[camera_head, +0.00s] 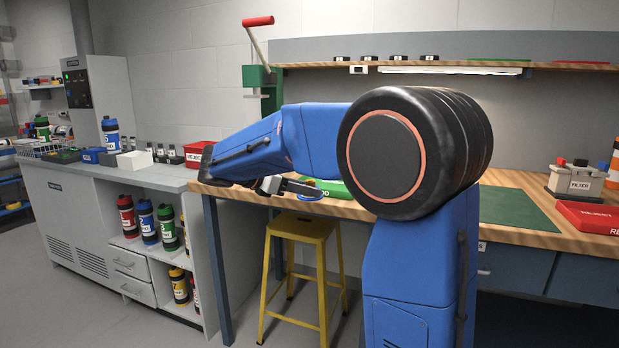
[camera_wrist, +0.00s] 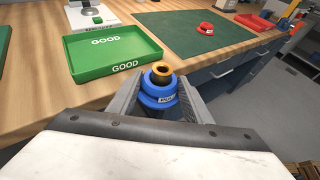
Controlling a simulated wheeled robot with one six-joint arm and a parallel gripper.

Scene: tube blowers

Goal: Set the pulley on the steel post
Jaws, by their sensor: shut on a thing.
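My gripper (camera_wrist: 163,78) is shut on a blue stepped pulley (camera_wrist: 158,90) with an orange-brass ring at its top and a partly hidden white label. In the wrist view the pulley sits between the two grey fingers. It is in front of the wooden bench's front edge, near a green GOOD tray. In the head view my gripper (camera_head: 285,187) shows small at the left end of my blue arm, with a bit of the blue pulley (camera_head: 310,198) beneath it. I cannot make out the steel post in either view; my arm hides part of the bench.
The green GOOD tray (camera_wrist: 112,54) is empty. A white device (camera_wrist: 97,16) with a green button stands behind it. A small red object (camera_wrist: 205,28) lies on the dark green mat (camera_wrist: 180,38). A yellow stool (camera_head: 303,226) stands below the bench.

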